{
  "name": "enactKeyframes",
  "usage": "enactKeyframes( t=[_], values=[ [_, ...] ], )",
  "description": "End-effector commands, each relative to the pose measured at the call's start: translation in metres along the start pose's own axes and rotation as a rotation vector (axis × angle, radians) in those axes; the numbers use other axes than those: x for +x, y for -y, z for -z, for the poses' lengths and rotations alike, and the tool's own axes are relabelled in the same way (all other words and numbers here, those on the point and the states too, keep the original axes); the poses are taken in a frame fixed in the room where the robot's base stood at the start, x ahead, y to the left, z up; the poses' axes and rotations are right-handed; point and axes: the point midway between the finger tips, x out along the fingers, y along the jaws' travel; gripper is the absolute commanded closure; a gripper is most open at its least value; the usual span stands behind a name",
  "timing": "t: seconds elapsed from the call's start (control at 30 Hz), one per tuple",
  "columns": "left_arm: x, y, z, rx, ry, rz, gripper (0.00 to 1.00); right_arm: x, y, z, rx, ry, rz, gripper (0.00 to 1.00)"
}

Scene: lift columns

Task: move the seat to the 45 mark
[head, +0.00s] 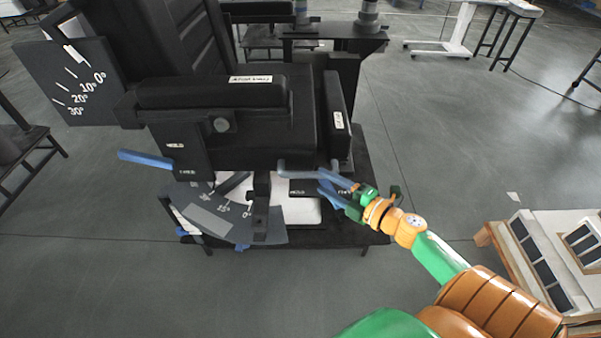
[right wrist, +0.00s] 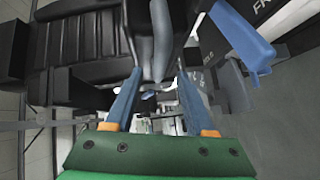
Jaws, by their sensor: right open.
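The black seat (head: 225,130) stands in the middle of the head view, its backrest rising to the upper left. A grey-blue lever (head: 298,173) is at its lower right side, beside a plate with HOLD and FREE lettering. My right gripper (head: 324,182) is open at this lever. In the right wrist view the lever (right wrist: 161,38) shows beyond and between the open fingertips (right wrist: 158,74); I cannot tell if they touch it. A lower dial (head: 222,218) carries marks including 0 and 15; a 45 mark is not readable. My left gripper is not in view.
A second blue lever (head: 145,159) sticks out at the seat's left, by another HOLD and FREE plate. An upper dial (head: 75,85) reads 10, 20 and 30. A bench with panels (head: 555,255) stands at the lower right.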

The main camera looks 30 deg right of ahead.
Motion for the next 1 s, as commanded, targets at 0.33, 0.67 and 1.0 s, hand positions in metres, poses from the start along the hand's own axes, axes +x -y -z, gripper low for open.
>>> enactKeyframes(
  t=[0.33,0.67,1.0],
  values=[
    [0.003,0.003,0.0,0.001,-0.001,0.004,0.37,0.055,0.0,-0.001,0.007,0.004,-0.002,0.45],
    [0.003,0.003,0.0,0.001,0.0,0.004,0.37,0.063,0.001,-0.001,0.008,0.005,0.002,0.45],
    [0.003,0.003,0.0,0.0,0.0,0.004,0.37,0.062,0.001,-0.001,0.009,0.005,0.002,1.0]
  ],
)
